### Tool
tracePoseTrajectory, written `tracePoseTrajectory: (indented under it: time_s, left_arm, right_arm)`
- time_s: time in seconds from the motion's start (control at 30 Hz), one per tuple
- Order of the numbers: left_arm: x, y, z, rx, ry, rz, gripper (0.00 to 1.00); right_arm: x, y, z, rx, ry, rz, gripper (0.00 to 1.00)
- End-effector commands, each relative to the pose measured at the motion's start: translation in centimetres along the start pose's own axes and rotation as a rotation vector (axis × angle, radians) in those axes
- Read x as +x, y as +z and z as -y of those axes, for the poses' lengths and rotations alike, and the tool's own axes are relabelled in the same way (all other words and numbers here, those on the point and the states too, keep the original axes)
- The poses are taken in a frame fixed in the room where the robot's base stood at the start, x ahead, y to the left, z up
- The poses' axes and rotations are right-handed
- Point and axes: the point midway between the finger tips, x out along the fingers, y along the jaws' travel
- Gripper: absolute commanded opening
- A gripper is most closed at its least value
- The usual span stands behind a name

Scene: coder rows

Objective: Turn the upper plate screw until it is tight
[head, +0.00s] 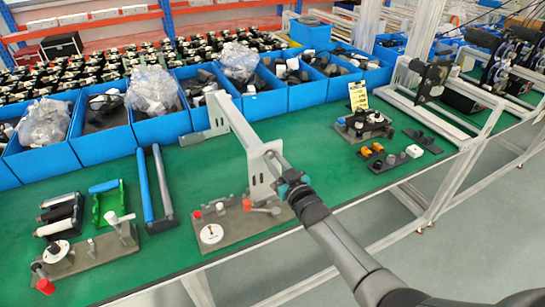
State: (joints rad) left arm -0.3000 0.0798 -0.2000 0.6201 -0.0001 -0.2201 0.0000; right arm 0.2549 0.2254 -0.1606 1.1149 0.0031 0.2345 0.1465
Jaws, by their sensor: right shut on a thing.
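A light grey upright plate (257,165) stands on a brown base (238,222) on the green table, with a long grey arm running from its top toward the bins. My right gripper (277,178) is at the plate's right face, with my arm coming in from the lower right. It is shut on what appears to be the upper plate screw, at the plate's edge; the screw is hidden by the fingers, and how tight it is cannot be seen. My left gripper is not in view.
Blue bins (162,126) with bagged parts line the table's back. Left are a second base (88,255), a green frame (107,203) and two blue-and-grey rollers (144,188). Right are a part assembly with a yellow tag (358,97) and small orange parts (371,150). Green table (320,165) is clear between.

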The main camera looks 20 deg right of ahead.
Motion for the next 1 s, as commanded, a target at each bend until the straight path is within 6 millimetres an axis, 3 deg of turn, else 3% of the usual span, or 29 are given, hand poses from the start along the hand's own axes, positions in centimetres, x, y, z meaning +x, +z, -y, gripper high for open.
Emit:
tracePoseTrajectory:
  time_s: [0.03,0.07,0.23,0.57,1.0]
  left_arm:
    - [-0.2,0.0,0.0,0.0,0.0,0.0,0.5]
    - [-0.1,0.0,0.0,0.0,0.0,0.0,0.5]
    - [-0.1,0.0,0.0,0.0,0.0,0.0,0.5]
    - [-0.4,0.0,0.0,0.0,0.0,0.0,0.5]
    - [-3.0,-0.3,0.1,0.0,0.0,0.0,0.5]
  right_arm:
    - [0.1,-0.2,-0.1,0.081,0.0,-0.002,0.0]
    - [0.1,-0.1,-0.1,0.09,0.0,-0.002,0.28]
    - [0.0,-0.1,0.0,0.081,0.001,-0.001,0.47]
    - [-0.3,-0.1,0.0,0.078,0.0,0.001,0.47]
    - [-3.9,-0.1,0.0,0.077,0.0,0.002,0.47]
